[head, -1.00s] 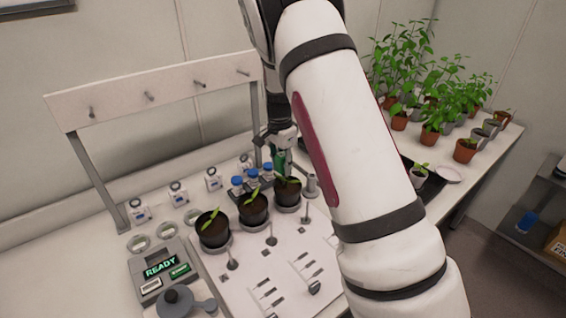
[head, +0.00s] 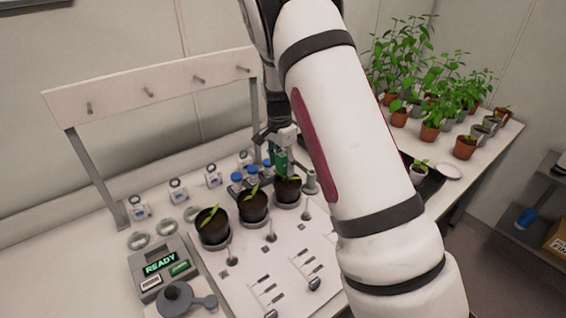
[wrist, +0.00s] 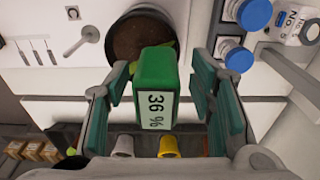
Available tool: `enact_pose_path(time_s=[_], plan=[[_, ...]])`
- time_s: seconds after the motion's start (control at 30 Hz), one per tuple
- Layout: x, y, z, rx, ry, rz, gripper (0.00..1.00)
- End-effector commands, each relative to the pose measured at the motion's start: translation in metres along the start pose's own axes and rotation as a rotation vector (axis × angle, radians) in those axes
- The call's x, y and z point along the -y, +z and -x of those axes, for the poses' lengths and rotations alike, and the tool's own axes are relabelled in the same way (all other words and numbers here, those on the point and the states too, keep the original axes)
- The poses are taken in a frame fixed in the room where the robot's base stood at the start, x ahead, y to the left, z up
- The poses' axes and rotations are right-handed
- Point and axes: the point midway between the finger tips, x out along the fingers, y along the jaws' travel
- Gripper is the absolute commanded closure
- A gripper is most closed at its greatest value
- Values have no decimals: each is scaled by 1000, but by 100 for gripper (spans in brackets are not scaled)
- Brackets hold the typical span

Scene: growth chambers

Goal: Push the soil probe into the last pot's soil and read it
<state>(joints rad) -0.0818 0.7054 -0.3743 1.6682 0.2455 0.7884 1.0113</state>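The soil probe (wrist: 155,90) is a green block with a white display reading "36 %" in the wrist view. In the head view it (head: 280,161) stands over the rightmost of three dark pots (head: 287,192), beside a seedling. The wrist view shows this pot's brown soil and rim (wrist: 113,30), partly behind the probe; the probe's tip is hidden, so its depth cannot be seen. My gripper (wrist: 163,75) is open, with its teal-padded fingers on both sides of the probe and gaps between. The other two pots (head: 213,230) (head: 252,210) stand to its left.
A console (head: 163,266) reads "READY" at front left. Blue-capped bottles (head: 237,178) stand close behind the pots. A pegged rack (head: 150,90) rises behind. Small tools lie on the white board (head: 243,285). Plants fill the right table (head: 490,150).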

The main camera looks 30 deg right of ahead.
Motion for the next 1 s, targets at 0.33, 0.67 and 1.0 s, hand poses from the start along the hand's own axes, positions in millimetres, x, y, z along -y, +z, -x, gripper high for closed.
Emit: enact_pose_path(time_s=[0.33, 0.67, 1.0], plan=[[1, 0, 23, 0, -3, 1, 51], [1, 0, 89, -1, -4, 1, 51], [0, 0, 120, 0, 0, 0, 51]])
